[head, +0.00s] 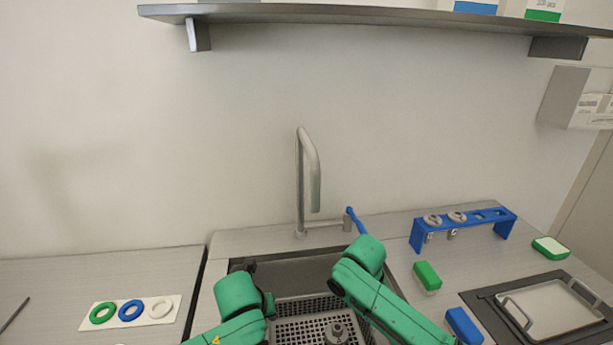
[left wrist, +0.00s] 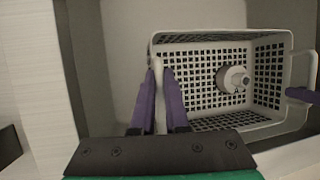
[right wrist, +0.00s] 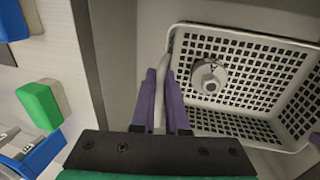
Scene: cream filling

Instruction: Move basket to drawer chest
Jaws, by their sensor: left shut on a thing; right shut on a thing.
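The light grey perforated basket (head: 288,331) is in the sink (head: 295,269) at the bottom of the head view. A round metal part (head: 337,332) lies inside it. My left gripper (left wrist: 161,78) is shut on the basket's left handle, its purple fingers on either side of it. The basket (left wrist: 220,37) opens to the right of these fingers. My right gripper (right wrist: 162,76) is shut on the opposite handle, and the basket (right wrist: 265,85) also shows in the right wrist view. The fingers are mostly hidden in the head view. No drawer chest is in view.
A tall faucet (head: 314,180) stands behind the sink. Green (head: 427,277) and blue (head: 464,325) blocks, a blue rack (head: 467,222) and a handled metal lid (head: 548,308) are on the right counter. Three rings on a white mat (head: 174,302) lie on the left. A shelf (head: 370,17) hangs above.

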